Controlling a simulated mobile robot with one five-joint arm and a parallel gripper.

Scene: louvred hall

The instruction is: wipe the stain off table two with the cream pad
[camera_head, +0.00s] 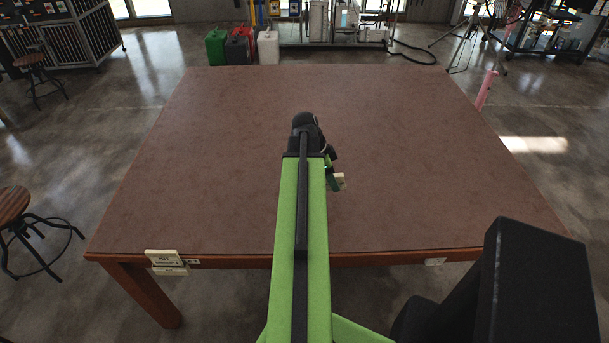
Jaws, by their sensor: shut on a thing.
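A large table (400,130) with a reddish-brown top and wooden legs fills the middle of the view. My green arm reaches out over it from the front edge. My gripper (334,172) is mostly hidden behind the arm's end and shows just to its right, over the middle of the table. It is shut on a small cream pad (339,181), of which only a corner shows. I cannot tell whether the pad touches the tabletop. No stain shows clearly on the visible top; the arm covers a strip of it.
A small cream sign (162,257) is on the table's front left edge, its writing too small to read. The tabletop is otherwise clear. A stool (14,207) stands at left. Green, dark and red canisters (240,46) stand beyond the far edge.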

